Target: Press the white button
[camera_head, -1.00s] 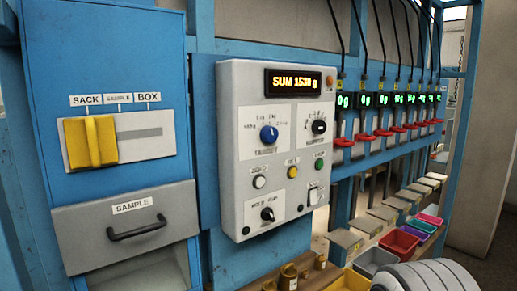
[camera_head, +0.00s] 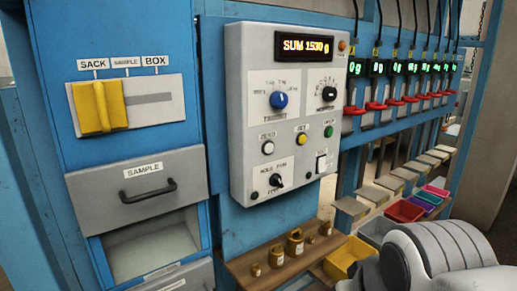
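The white button (camera_head: 268,147) is a small round button on the left of the grey control box (camera_head: 240,110), under a label that seems to read ZERO. A yellow button (camera_head: 302,139) and a green button (camera_head: 328,132) sit to its right. The box's display reads SUM 1530 g. A white rocker switch (camera_head: 321,163) is at the lower right of the box. A white and grey rounded part of my arm shows at the lower right. My gripper is not visible, so its state and distance from the button are hidden.
A blue cabinet with a yellow slider (camera_head: 101,106) and a SAMPLE drawer (camera_head: 138,187) stands left. Below the box, a wooden shelf (camera_head: 240,268) holds brass weights (camera_head: 295,243). Coloured bins (camera_head: 404,211) and red-handled scales (camera_head: 376,106) line the right. Space before the box's face looks clear.

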